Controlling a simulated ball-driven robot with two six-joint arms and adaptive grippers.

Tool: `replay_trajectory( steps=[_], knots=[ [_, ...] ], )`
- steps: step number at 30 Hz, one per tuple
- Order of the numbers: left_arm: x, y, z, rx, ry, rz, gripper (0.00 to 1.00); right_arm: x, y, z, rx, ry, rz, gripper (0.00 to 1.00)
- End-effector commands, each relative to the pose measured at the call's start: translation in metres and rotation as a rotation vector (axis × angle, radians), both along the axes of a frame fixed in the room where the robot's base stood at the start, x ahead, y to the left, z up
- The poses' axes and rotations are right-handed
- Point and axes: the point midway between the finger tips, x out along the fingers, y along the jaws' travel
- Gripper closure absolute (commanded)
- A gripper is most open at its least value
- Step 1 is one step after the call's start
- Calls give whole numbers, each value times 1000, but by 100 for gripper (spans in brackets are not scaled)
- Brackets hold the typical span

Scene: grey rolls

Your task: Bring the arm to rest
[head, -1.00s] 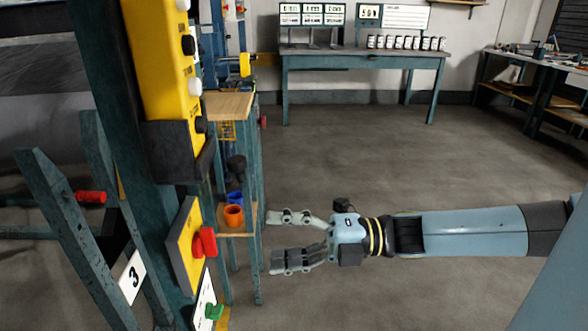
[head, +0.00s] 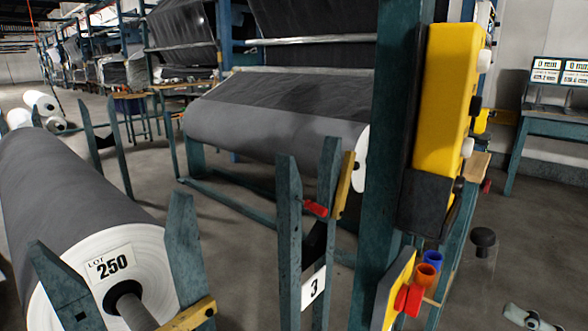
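The tip of my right gripper (head: 528,318) shows at the bottom right corner in the head view, over the grey floor. Only part of one pale finger is in the picture; the other finger and the rest of the arm are cut off by the frame edge. No object is seen at the visible finger. My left gripper and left arm are not in view.
A large grey roll (head: 60,190) labelled LOT 250 lies at the left. Another grey roll (head: 270,128) sits in a teal frame behind. A teal post with a yellow control box (head: 440,100) and orange cup (head: 425,275) stand left of the gripper.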

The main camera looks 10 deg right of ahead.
Motion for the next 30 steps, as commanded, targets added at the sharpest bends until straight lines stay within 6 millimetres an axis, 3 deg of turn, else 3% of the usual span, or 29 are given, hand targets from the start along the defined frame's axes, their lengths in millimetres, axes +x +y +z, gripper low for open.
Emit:
replay_trajectory(
  steps=[4,8,12,15,19,21,24,27,30],
  knots=[
    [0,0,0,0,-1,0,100,7,-27,-93,135,216,-290,23],
    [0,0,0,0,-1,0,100,-19,-41,-198,306,530,-566,23],
    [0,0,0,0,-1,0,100,-79,-29,-300,486,871,-834,23],
    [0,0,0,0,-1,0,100,-137,-8,-358,598,1105,-1018,23],
    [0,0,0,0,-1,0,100,-218,20,-407,700,1365,-1247,23],
    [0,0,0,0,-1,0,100,-257,28,-421,730,1469,-1358,23],
    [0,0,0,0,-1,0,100,-300,29,-431,756,1565,-1494,23],
    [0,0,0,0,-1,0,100,-323,28,-434,782,1616,-1597,23],
    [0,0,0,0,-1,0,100,-326,28,-434,799,1623,-1627,23]
  ],
)
